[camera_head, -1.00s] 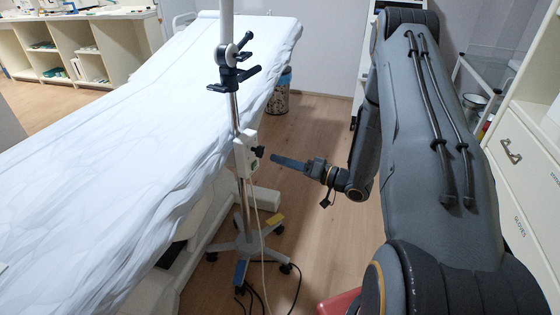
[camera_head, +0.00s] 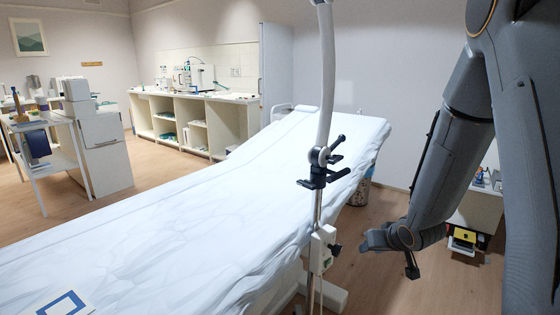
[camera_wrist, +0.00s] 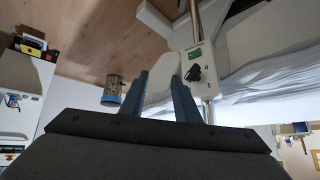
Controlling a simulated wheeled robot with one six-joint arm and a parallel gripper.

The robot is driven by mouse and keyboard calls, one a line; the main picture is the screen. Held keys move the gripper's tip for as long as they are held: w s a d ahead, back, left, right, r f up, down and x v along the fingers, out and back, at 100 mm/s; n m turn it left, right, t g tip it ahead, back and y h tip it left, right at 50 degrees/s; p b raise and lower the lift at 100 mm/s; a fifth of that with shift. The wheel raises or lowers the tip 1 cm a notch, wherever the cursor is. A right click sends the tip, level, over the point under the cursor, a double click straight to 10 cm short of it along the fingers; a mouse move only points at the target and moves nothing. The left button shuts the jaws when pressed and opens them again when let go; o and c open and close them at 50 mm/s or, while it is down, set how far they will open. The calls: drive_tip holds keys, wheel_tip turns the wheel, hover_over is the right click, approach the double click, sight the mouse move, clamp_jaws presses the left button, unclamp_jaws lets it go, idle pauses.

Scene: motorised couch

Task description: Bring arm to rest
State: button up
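My arm hangs bent at the right side of the head view. My gripper (camera_head: 366,242) is at its lower end, held above the floor just right of the stand's control box (camera_head: 322,248). In the wrist view my gripper (camera_wrist: 161,82) shows two blue fingers standing apart, with nothing held between them. The pole's box with a dark knob also shows in the wrist view (camera_wrist: 194,62), just beyond the right finger. I cannot tell the exact gap between finger and box.
The couch (camera_head: 200,215) with a white sheet fills the left and middle. A pole (camera_head: 317,215) with a black clamp stands at its near side. A bin (camera_head: 360,192) is behind. A low white cabinet (camera_head: 476,213) is at right. Wooden floor (camera_head: 385,285) is open below my gripper.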

drive_tip(key=s+a+r+g, duration=0.2)
drive_tip(key=s+r, duration=0.1)
drive_tip(key=s, duration=0.6)
drive_tip(key=s+a+r+g+p, duration=0.1)
drive_tip(key=s+a+r+g, duration=0.2)
drive_tip(key=s, duration=0.6)
drive_tip(key=s+a+r+g+h+p, duration=0.1)
drive_tip(key=s+a+r+g, duration=0.2)
drive_tip(key=s, duration=0.7)
drive_tip(key=shift+r, duration=0.4)
drive_tip(key=shift+s+a, duration=0.1)
drive_tip(key=shift+a, duration=0.05)
